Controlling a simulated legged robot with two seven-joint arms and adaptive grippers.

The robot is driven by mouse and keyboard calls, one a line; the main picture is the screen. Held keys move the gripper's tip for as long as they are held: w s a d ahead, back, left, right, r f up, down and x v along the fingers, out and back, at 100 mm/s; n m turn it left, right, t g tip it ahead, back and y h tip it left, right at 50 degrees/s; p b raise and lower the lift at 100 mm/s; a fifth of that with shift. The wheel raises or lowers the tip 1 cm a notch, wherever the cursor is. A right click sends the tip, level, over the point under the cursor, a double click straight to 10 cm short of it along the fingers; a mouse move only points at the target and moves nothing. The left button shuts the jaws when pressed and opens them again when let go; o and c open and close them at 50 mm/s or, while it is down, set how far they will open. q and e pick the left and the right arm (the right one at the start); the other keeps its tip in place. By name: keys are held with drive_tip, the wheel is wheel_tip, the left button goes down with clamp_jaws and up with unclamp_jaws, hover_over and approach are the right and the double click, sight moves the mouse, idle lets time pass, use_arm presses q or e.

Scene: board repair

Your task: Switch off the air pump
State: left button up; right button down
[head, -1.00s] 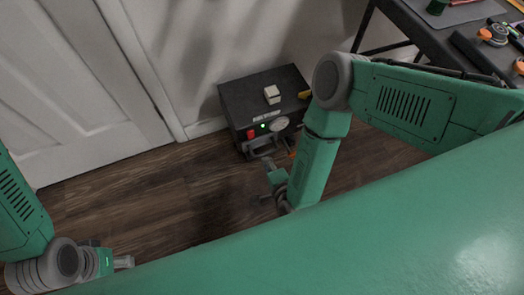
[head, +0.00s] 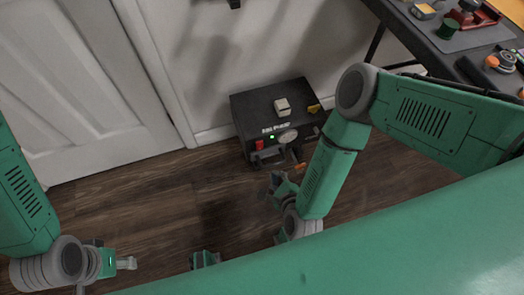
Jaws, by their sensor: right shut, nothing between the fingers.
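The air pump (head: 252,108) is a black box on the floor against the wall, labelled on its front. Its front has a red switch (head: 260,145), a lit green light (head: 271,137), a round gauge (head: 288,137) and a grey handle-like bar below. A pale block (head: 283,106) sits on its top. My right gripper (head: 281,184) is shut and empty, just in front of and below the pump's front in the picture, apparently apart from it. My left gripper (head: 126,263) is at the lower left, far from the pump; its fingers show too little to judge.
A white door (head: 85,90) and pale wall stand behind. A dark table (head: 440,50) with tools and parts is at the upper right. Wooden floor (head: 140,205) is open left of the pump. A yellow piece (head: 314,108) is at the pump's right top edge.

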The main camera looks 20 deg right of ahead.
drive_tip(key=m, duration=0.3)
drive_tip(key=m+p, duration=0.1)
drive_tip(key=m, duration=0.2)
drive_tip(key=r+m+g, duration=0.1)
drive_tip(key=m, duration=0.2)
drive_tip(key=shift+w+a, duration=0.15)
drive_tip(key=shift+w, duration=0.05)
drive_tip(key=shift+w+f, duration=0.1)
drive_tip(key=shift+f, duration=0.05)
drive_tip(key=b, duration=0.4)
approach(260, 149)
wheel_tip(260, 149, down, 3)
drive_tip(key=w, duration=0.3)
drive_tip(key=w+f+b, duration=0.1)
drive_tip(key=w, duration=0.1)
drive_tip(key=shift+a+f, duration=0.1)
drive_tip(key=shift+f, duration=0.05)
drive_tip(key=shift+w, duration=0.55)
drive_tip(key=shift+s, duration=0.1)
